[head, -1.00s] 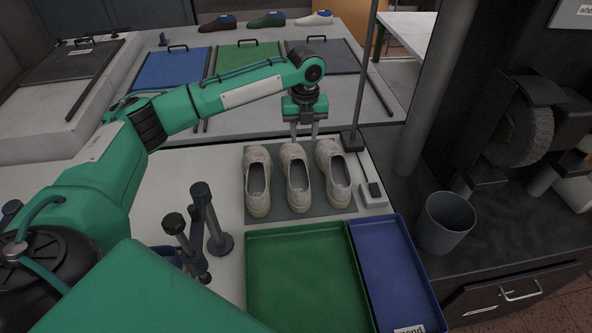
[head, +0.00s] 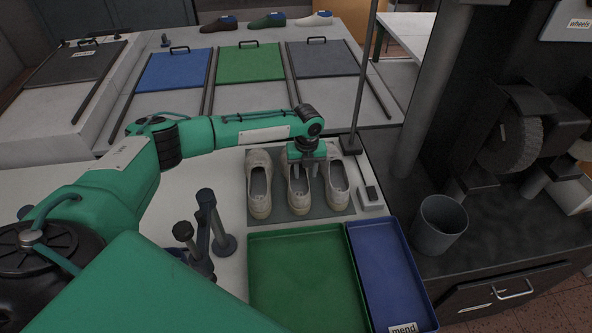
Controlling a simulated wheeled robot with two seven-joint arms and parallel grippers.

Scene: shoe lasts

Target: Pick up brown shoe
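Three pale beige shoes stand side by side on a dark mat (head: 285,215) on the white bench: a left one (head: 259,203), a middle one (head: 298,200) and a right one (head: 337,190). My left gripper (head: 303,174) points down over the middle shoe with its two fingers apart, and hides part of it. I cannot tell whether the fingers touch the shoe. My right gripper is not in view.
A green tray (head: 300,231) and a blue tray (head: 370,226) labelled "mend" lie in front of the mat. Dark upright posts (head: 222,242) stand to the left. A thin pole (head: 363,85) rises behind the mat. A grey cup (head: 440,225) stands at the right.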

